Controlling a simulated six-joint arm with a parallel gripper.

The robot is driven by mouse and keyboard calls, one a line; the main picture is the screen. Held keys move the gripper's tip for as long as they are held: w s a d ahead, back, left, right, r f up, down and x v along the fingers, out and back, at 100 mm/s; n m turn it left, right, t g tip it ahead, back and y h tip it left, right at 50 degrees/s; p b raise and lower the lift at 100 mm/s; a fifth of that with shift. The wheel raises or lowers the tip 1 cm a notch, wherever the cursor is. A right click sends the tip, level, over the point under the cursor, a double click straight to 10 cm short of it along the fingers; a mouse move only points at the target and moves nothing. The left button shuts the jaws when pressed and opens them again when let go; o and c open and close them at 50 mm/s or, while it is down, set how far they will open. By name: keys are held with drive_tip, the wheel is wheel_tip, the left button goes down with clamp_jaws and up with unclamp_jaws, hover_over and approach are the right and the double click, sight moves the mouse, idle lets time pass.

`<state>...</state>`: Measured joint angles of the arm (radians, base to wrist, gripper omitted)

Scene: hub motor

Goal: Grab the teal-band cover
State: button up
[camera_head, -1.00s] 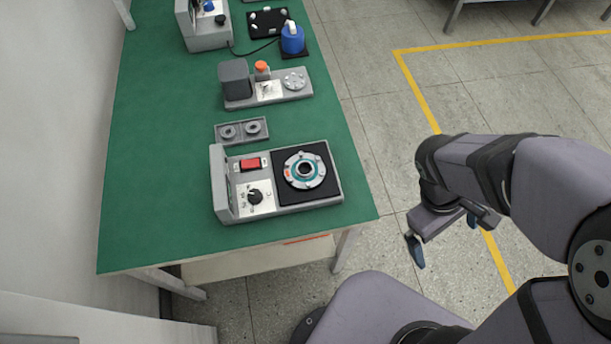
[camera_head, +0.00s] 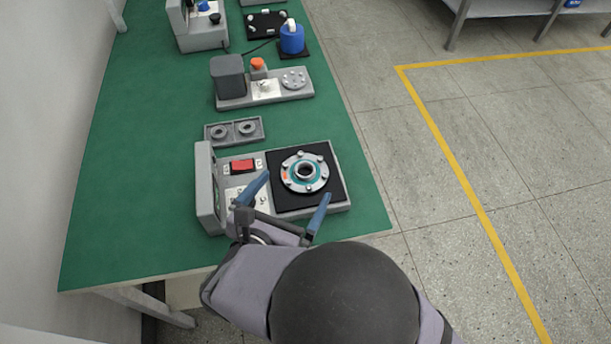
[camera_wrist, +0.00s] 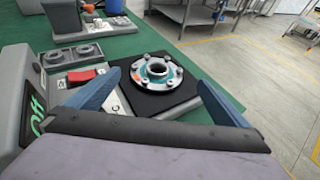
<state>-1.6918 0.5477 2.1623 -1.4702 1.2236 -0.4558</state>
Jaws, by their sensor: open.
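The teal-band cover (camera_head: 304,172) is a round silver flange with a teal ring, bolts around its rim and a dark centre hole. It sits on the black pad (camera_head: 335,197) of the grey station at the front of the bench. It also shows in the wrist view (camera_wrist: 157,72), ahead of my fingers. My gripper (camera_head: 290,193) is open and empty, with its blue fingers spread wide on the near side of the cover. In the wrist view my gripper (camera_wrist: 158,92) has a finger to either side of the cover's near edge, apart from it.
The station has a red switch (camera_head: 242,166) and an upright grey panel (camera_head: 207,188) left of my gripper. A grey tray (camera_head: 234,131) with two rings lies behind. The green bench (camera_head: 130,180) is clear at left.

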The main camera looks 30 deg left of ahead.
sight(308, 164)
drive_tip(key=shift+s+a, duration=0.2)
drive_tip(key=shift+a, duration=0.05)
drive_tip(key=shift+p+x, duration=0.75)
drive_tip(key=shift+x, duration=2.95)
drive_tip(key=c, duration=1.1)
drive_tip(key=shift+r, duration=0.1)
drive_tip(key=shift+r, duration=4.95)
